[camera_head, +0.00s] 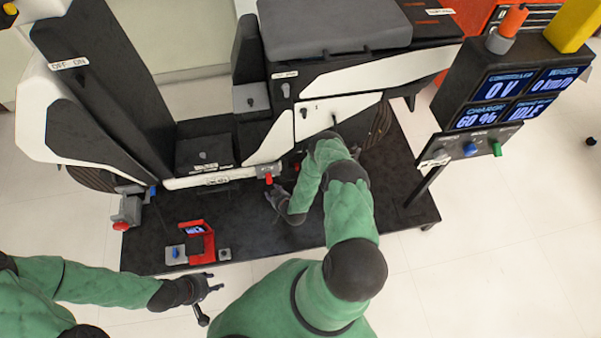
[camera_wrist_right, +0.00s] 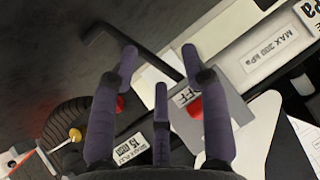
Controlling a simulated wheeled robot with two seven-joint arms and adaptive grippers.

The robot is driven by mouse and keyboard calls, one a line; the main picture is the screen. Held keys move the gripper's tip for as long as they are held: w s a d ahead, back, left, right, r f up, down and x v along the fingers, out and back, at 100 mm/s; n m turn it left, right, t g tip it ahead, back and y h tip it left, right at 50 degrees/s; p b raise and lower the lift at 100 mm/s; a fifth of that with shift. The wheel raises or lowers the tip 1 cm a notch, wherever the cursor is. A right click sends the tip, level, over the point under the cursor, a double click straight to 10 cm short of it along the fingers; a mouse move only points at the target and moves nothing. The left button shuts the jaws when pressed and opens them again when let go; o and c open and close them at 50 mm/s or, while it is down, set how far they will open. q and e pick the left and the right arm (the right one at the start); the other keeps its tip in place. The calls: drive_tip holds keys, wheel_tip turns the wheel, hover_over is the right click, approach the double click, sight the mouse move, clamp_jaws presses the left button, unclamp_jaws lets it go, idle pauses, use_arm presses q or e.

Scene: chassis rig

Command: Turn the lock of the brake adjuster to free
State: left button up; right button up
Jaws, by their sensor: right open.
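In the right wrist view a small label (camera_wrist_right: 131,154) appears to read brake play, 15 mm; the print is small. Next to it a brass-coloured knob (camera_wrist_right: 75,135) sits in front of the dark tyre. Two red parts show behind my fingers, one at the left finger (camera_wrist_right: 120,103) and one at the right finger (camera_wrist_right: 196,108). I cannot tell which part is the adjuster's lock or how it is set. My right gripper (camera_head: 276,196) is open and empty, in front of the chassis's lower side, near a red-tipped lever (camera_head: 268,179). My left gripper (camera_head: 211,285) is off the platform's front edge; its finger opening is unclear.
The chassis rig stands on a dark platform (camera_head: 330,230). A red stand with a small screen (camera_head: 197,231) and a grey clamp with a red knob (camera_head: 127,212) are at left. A display panel (camera_head: 517,97) rises at right. A black bent bar (camera_wrist_right: 130,42) crosses the wrist view.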

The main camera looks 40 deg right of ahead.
drive_tip(key=s+d+f+t+h, duration=0.1)
drive_tip(key=d+f+t+h, duration=0.25)
drive_tip(key=d, duration=0.35)
drive_tip(key=t+h, duration=0.2)
drive_tip(key=h, duration=0.2)
approach(297, 166)
drive_tip(key=f+b+x, duration=0.1)
drive_tip(key=b+x, duration=0.3)
drive_tip(key=x, duration=0.4)
drive_tip(key=shift+d+f+m, duration=0.4)
clamp_jaws()
